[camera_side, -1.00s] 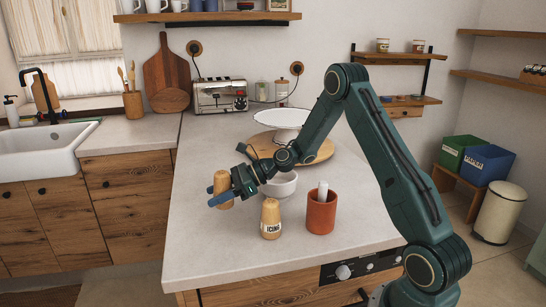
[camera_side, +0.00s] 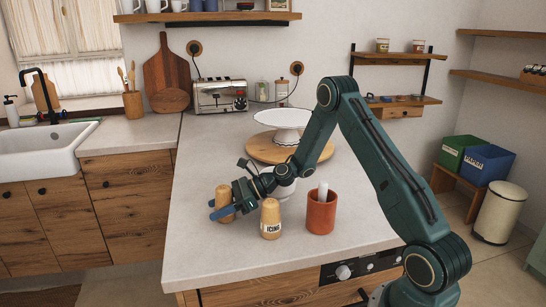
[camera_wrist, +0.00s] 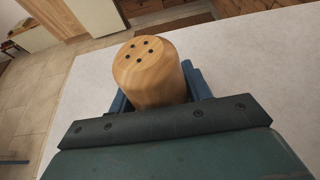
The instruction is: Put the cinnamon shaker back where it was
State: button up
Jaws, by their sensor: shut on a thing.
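My gripper (camera_side: 222,212) is shut on a wooden shaker (camera_side: 224,198) with a rounded top, over the counter's left part. In the wrist view the shaker (camera_wrist: 150,72) stands between the blue fingers (camera_wrist: 158,98), its top pierced by several holes. Its label does not show, so I cannot read whether it is the cinnamon one. It looks roughly upright, low over or on the counter; I cannot tell whether its base touches. A similar shaker labelled ICING (camera_side: 271,219) stands on the counter just to the right.
A terracotta pot (camera_side: 321,214) with a pale object in it stands right of the ICING shaker. A white bowl (camera_side: 284,187) is partly hidden behind my gripper. A cake stand (camera_side: 285,120) and round board are further back. The front left of the counter (camera_side: 215,255) is clear.

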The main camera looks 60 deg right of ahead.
aim_at(227, 186)
jog(key=o, duration=1)
jog(key=shift+r, duration=0.15)
jog(key=v, duration=0.3)
jog(key=shift+d+r, duration=0.1)
jog(key=shift+r, duration=0.05)
notch_tip(227, 186, up, 5)
jog(key=shift+r, duration=0.85)
